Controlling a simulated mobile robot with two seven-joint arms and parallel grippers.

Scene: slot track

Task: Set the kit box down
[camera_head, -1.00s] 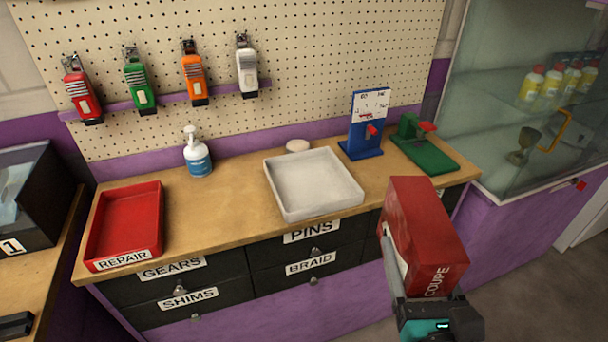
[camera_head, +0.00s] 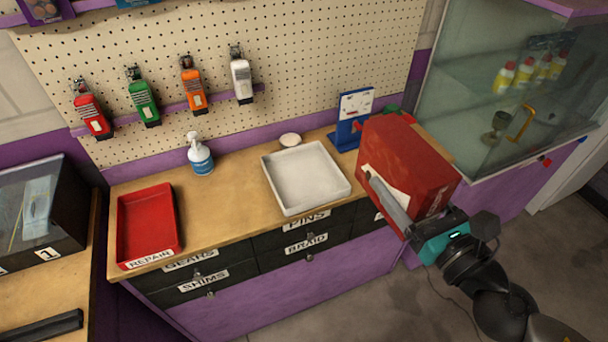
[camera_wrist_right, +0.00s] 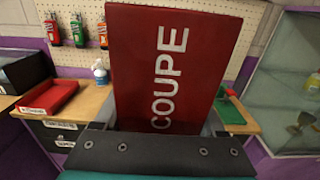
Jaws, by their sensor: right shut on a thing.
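The kit box is a red box (camera_head: 408,160) with a pale label on one side. Its face marked COUPE fills the middle of the right wrist view (camera_wrist_right: 172,70). My right gripper (camera_head: 398,205) is shut on the box, with a grey finger lying along its near side. The box is held at the right end of the workbench (camera_head: 235,215), hiding part of the bench and most of the green stand behind it. I cannot tell how far it is above the top. My left gripper is not in view.
A white tray (camera_head: 345,192) and a red REPAIR tray (camera_head: 176,217) stand on the bench. A pump bottle (camera_head: 200,158) and a blue stand (camera_head: 345,136) are at the back. A glass cabinet (camera_head: 455,110) is at right. Bare wood lies between the trays.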

